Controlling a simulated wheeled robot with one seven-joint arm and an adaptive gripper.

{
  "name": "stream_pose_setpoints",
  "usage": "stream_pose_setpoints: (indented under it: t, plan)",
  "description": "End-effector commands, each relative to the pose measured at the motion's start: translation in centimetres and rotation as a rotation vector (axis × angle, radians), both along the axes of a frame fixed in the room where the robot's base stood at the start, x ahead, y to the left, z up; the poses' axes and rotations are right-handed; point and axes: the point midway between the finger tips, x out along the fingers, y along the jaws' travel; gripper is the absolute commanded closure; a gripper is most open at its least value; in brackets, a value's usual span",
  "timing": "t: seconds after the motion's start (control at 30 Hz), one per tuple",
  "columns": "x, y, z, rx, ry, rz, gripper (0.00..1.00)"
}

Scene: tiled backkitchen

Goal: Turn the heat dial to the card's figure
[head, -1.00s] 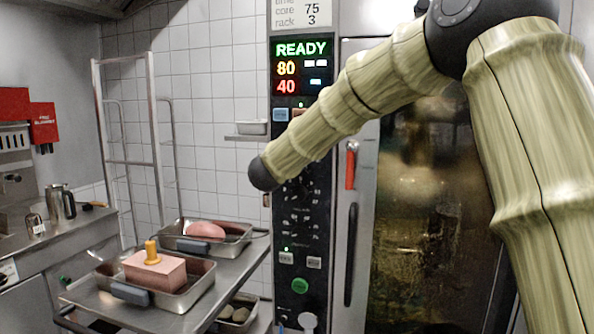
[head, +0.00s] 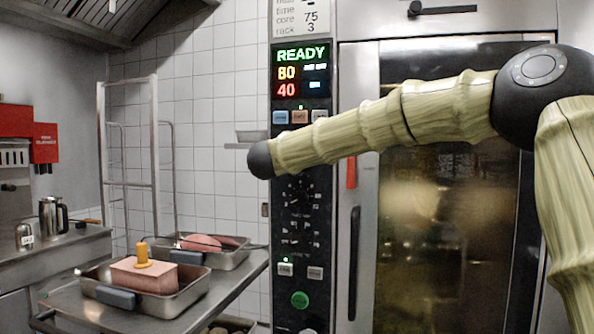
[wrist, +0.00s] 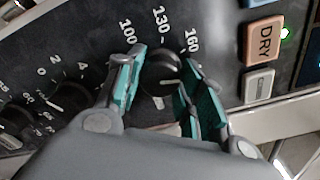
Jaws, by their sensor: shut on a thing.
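In the wrist view the dark round heat dial (wrist: 161,73) sits on the black control panel, with the figures 100, 130 and 160 printed around it. My gripper (wrist: 163,76) has its teal-padded fingers on either side of the dial and is shut on it. Pale marks show on the dial, but I cannot tell exactly which figure it points to. The white card (head: 299,16) is above the panel in the head view. My arm hides the gripper and dial in the head view.
A second dial (wrist: 47,97) with small figures lies left of the heat dial. An orange DRY button (wrist: 264,42) is close on the right. The panel display (head: 300,72) reads READY, 80 and 40. Pans (head: 148,300) stand on a steel table at left.

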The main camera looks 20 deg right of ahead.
Motion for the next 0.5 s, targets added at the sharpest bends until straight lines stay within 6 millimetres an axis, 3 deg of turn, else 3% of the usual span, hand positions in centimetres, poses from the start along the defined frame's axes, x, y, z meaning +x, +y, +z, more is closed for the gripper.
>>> stream_pose_setpoints:
  t: [0.5]
  plan:
    - [0.02, -0.09, -0.05, 0.144, -0.097, -0.001, 0.86]
